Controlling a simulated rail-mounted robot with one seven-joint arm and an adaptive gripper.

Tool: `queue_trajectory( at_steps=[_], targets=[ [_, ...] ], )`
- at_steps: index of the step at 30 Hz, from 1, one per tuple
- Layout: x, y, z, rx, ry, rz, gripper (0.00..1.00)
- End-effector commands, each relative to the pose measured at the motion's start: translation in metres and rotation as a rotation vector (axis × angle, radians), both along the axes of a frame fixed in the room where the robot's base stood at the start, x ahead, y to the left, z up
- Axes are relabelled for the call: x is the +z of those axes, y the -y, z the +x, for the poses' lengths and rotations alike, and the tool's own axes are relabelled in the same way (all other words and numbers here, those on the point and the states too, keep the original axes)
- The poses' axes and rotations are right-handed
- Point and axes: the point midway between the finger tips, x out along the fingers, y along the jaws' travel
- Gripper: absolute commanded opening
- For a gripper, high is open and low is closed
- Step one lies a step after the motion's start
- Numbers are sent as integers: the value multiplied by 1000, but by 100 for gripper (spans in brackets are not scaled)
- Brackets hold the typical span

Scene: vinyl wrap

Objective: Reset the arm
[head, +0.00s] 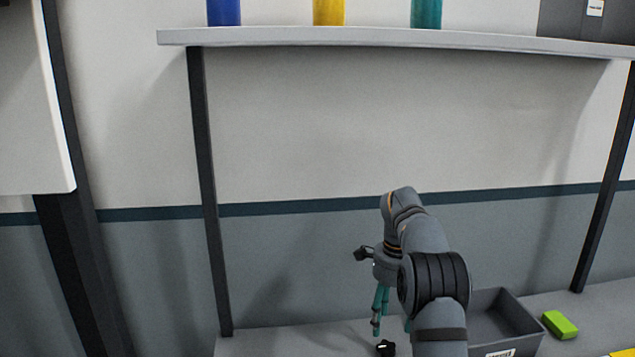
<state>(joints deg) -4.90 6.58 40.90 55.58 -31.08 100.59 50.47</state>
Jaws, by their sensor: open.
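My grey arm rises from the bottom of the head view, bends at a black ribbed joint and folds over at the top. My gripper (391,328) hangs from it, pointing down, with teal fingers. It is open and I see nothing held in it. The right finger is partly hidden behind my arm. The gripper is over the worktop (285,343), left of a grey open bin (508,322). A small black object (385,348) is just below the fingers in the picture; I cannot tell what it is.
A green block (560,324) lies right of the bin, with a yellow item (622,353) at the corner. Above, a shelf (270,37) on dark posts holds blue (224,12), yellow (328,12) and teal (426,14) rolls and a dark box (585,20). The worktop's left is clear.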

Motion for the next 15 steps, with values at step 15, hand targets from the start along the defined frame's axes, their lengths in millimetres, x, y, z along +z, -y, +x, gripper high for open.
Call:
queue_trajectory(
  at_steps=[15],
  targets=[
    [-73,0,0,228,0,0,56]
  ],
)
